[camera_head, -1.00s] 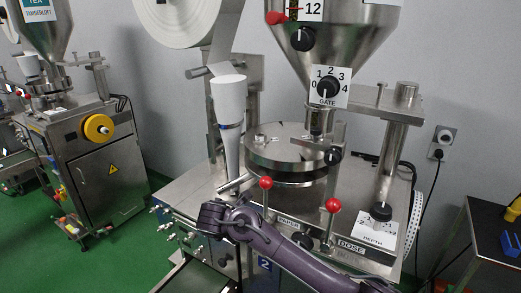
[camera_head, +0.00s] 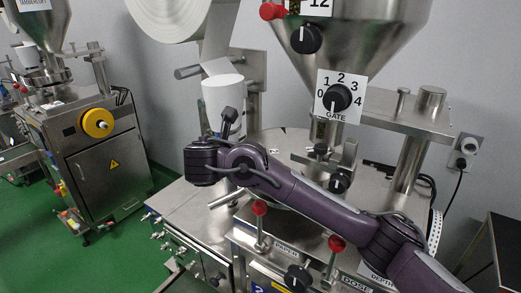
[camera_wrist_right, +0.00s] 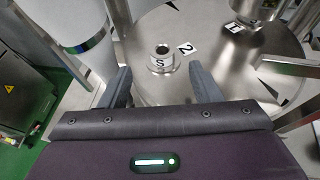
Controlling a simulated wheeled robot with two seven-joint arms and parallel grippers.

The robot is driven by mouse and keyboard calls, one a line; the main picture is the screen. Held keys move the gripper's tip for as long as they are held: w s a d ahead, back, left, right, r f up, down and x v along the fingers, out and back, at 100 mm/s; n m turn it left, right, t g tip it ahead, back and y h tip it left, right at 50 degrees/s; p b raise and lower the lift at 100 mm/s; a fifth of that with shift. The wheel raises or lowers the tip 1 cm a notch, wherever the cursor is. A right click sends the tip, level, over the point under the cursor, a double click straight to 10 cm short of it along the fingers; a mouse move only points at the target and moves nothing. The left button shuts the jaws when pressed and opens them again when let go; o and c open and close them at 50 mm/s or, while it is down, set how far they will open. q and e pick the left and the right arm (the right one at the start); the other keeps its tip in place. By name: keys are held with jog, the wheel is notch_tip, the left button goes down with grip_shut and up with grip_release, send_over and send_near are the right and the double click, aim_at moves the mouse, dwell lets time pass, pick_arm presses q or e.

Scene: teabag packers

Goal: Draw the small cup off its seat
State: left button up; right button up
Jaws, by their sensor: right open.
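In the right wrist view a small metal cup (camera_wrist_right: 161,62), marked "S" and with a dark round opening, stands upright on a round steel plate (camera_wrist_right: 140,90). A "2" label lies beside it. My right gripper (camera_wrist_right: 163,84) is open, with one finger on each side of the picture and the cup showing between and beyond them. The fingers do not visibly touch it. I cannot make out the small cup there. My left gripper is out of view.
A larger metal cylinder with a label (camera_wrist_right: 240,30) stands on the plate at the right. The white paper tube (camera_head: 222,95) is close to my right gripper. The hopper (camera_head: 355,40) hangs above. Red-knobbed levers (camera_head: 260,208) stand in front.

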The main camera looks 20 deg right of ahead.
jog(key=p+x, duration=0.2)
jog(key=x, duration=0.1)
jog(key=shift+s+d+r, duration=0.15)
jog(key=shift+r, duration=0.05)
jog(key=x, duration=0.1)
jog(key=p+x, duration=0.1)
jog(key=shift+d+f, duration=0.2)
jog(key=shift+f, duration=0.15)
jog(key=shift+w+d+f, duration=0.15)
jog(key=shift+w+f, duration=0.05)
jog(key=shift+w, duration=0.15)
jog(key=c, duration=0.8)
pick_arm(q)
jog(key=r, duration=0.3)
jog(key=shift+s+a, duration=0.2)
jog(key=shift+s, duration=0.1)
pick_arm(e)
jog(key=shift+o, duration=0.2)
